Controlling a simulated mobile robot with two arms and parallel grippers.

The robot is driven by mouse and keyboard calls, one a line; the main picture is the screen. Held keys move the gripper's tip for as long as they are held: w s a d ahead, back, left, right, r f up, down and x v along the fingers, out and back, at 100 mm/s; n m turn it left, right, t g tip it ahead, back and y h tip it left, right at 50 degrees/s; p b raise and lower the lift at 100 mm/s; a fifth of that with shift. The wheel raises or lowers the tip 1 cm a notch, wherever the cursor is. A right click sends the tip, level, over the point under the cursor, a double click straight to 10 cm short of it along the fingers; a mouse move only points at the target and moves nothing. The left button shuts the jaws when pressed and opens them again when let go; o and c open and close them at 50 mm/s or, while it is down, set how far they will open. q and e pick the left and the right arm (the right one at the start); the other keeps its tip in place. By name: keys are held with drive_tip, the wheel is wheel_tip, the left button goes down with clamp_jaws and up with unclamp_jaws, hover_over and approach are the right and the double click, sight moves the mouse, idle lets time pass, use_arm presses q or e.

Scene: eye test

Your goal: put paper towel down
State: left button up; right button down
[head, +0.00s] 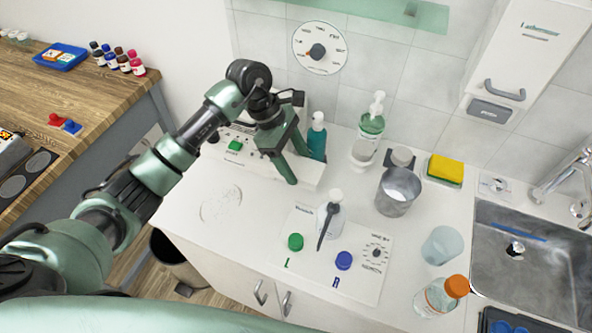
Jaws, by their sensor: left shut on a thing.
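My left gripper (298,168) is over the white counter (190,225), in front of a white device (235,160) with a green button. Its two fingers point down and stand apart. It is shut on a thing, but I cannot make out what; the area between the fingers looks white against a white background. No paper towel can be clearly identified. A pale, crumpled-looking round patch (220,205) lies flat on the counter, left of and below the gripper; I cannot tell what it is. My right gripper is not in view.
A teal bottle (317,138) stands right behind the gripper. A green pump bottle (371,122), a metal cup (397,192), a yellow sponge (446,169), a clear cup (441,246) and an orange-capped bottle (440,296) stand rightward, before the sink (545,275). A panel (330,270) holds knobs.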

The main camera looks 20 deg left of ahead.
sight(296, 175)
use_arm(q)
drive_tip(key=shift+f, duration=0.7)
wheel_tip(296, 175, down, 4)
drive_tip(key=shift+r+p, duration=0.25)
drive_tip(key=shift+p, duration=0.25)
drive_tip(key=shift+f, duration=0.15)
drive_tip(key=shift+f, duration=0.1)
drive_tip(key=shift+f, duration=0.15)
drive_tip(key=o, duration=1)
drive_tip(key=shift+o, duration=0.2)
drive_tip(key=shift+r, duration=0.2)
